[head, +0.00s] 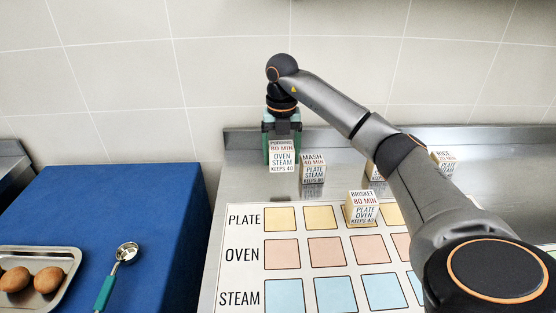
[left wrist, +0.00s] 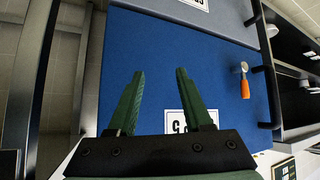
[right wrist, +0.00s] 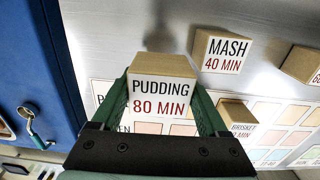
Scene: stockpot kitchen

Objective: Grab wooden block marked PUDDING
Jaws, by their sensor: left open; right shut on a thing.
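The wooden block marked PUDDING (head: 282,158) is at the back left of the steel counter in the head view. My right gripper (head: 282,140) reaches down over it and is shut on it. In the right wrist view the PUDDING block (right wrist: 160,98), reading 80 MIN, sits between the two green fingers of that gripper (right wrist: 163,110). A shadow shows on the steel behind the block; I cannot tell whether it touches the counter. My left gripper (left wrist: 160,95) shows only in the left wrist view, open and empty, in front of a blue panel.
The MASH block (head: 313,170) stands just right of PUDDING. The BRISKET block (head: 361,206) stands on the PLATE row of the chart (head: 232,270). The RICE block (head: 444,160) is behind my right arm. A spoon (head: 126,252) and an egg tray (head: 68,262) lie on the blue surface.

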